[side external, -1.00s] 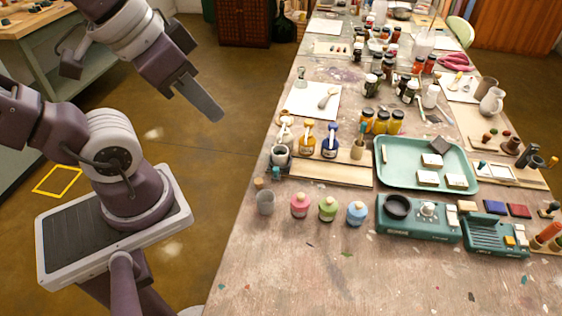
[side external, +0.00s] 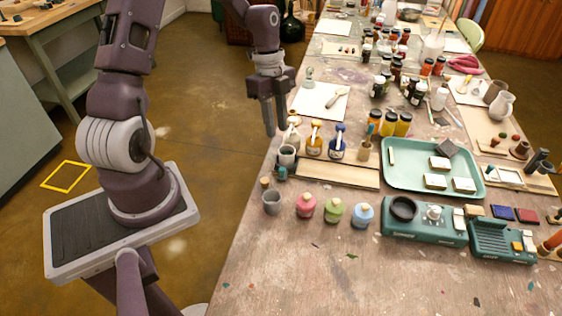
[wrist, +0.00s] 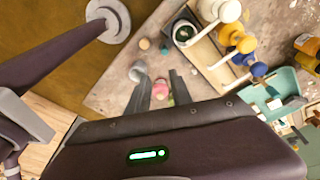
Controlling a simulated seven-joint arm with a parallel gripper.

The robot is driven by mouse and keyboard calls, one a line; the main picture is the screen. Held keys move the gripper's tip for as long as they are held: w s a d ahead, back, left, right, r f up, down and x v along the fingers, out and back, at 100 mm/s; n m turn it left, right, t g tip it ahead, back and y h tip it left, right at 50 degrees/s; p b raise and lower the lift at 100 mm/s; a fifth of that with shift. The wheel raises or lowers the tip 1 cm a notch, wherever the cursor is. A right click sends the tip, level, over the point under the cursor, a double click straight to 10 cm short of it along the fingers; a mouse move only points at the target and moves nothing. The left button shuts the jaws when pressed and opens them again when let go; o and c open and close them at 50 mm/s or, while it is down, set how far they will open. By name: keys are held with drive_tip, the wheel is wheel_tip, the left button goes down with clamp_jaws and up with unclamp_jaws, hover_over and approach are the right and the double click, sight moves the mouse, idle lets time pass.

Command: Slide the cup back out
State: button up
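A grey cup with a dark inside (side external: 287,158) stands at the left end of the wooden board, below the white pump bottle (side external: 293,137). In the wrist view the same cup (wrist: 184,34) shows its open mouth beside the pump bottle's white top (wrist: 211,11). A second, empty grey cup (side external: 271,203) stands nearer the front, left of the pink bottle. My gripper (side external: 276,129) is above the table's left edge, behind and above the board cup, pointing down. Its fingers (wrist: 158,77) are apart with nothing held, and the pink bottle shows far below between them.
Yellow and blue pump bottles (side external: 336,145) stand right of the white one. Pink (side external: 306,206), green and blue round bottles stand in front of the board (side external: 330,174). A small teal object (side external: 281,172) is close to the board cup. The table front is clear.

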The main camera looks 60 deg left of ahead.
sight(282, 168)
drive_tip(key=f+m, duration=0.1)
drive_tip(key=f, duration=0.3)
drive_tip(key=f+h, duration=0.1)
drive_tip(key=f, duration=0.3)
drive_tip(key=f+m+h, duration=0.1)
drive_tip(key=f, duration=0.4)
drive_tip(key=shift+w+d+m, duration=0.3)
drive_tip(key=shift+w+d, duration=0.1)
clamp_jaws()
idle(0.5)
